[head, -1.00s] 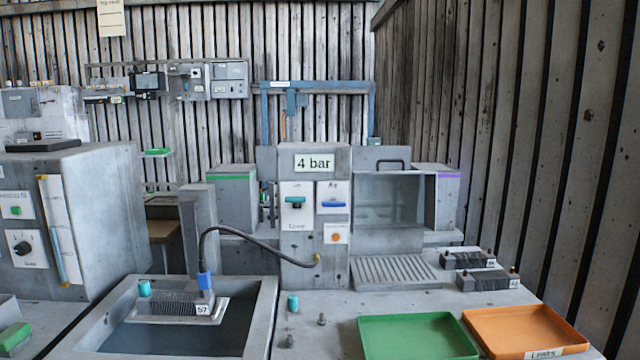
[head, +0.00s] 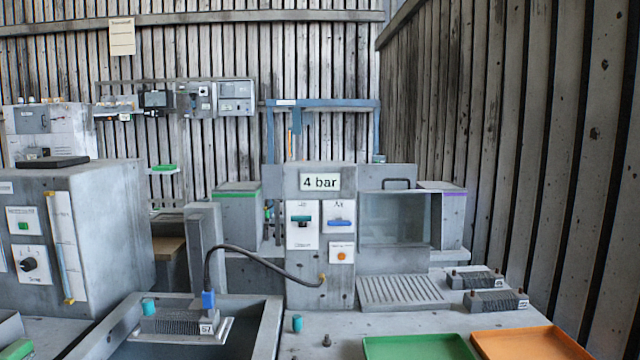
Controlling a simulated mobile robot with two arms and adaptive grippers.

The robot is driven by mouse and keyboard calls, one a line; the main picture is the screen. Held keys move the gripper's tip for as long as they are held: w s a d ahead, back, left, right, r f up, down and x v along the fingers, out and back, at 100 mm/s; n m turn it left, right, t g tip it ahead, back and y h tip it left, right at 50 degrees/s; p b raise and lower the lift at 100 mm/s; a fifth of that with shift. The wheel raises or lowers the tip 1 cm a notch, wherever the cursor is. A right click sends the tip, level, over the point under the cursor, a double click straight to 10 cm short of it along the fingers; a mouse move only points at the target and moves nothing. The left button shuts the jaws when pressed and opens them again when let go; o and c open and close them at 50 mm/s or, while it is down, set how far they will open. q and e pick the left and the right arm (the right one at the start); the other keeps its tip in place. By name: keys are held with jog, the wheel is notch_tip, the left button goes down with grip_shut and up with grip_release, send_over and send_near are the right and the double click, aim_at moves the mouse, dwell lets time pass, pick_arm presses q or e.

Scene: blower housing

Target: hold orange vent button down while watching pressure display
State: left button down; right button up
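The orange vent button (head: 341,256) sits on a small white plate low on the front of the grey test cabinet (head: 308,278). Nothing touches or covers it. Above it are a teal lever (head: 302,222) on the left and a blue lever (head: 340,222) on the right. The sign at the top of the cabinet (head: 320,182) reads "4 bar". I cannot make out a separate changing pressure readout. Neither of my grippers shows in the head view.
A dark hose (head: 262,256) runs from the cabinet to a blue connector (head: 208,299) on part 57 (head: 178,322) in the sink basin (head: 262,335). Green (head: 415,347) and orange (head: 530,344) trays stand front right. Two finned blocks (head: 497,301) lie behind them. Small pegs stand before the cabinet.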

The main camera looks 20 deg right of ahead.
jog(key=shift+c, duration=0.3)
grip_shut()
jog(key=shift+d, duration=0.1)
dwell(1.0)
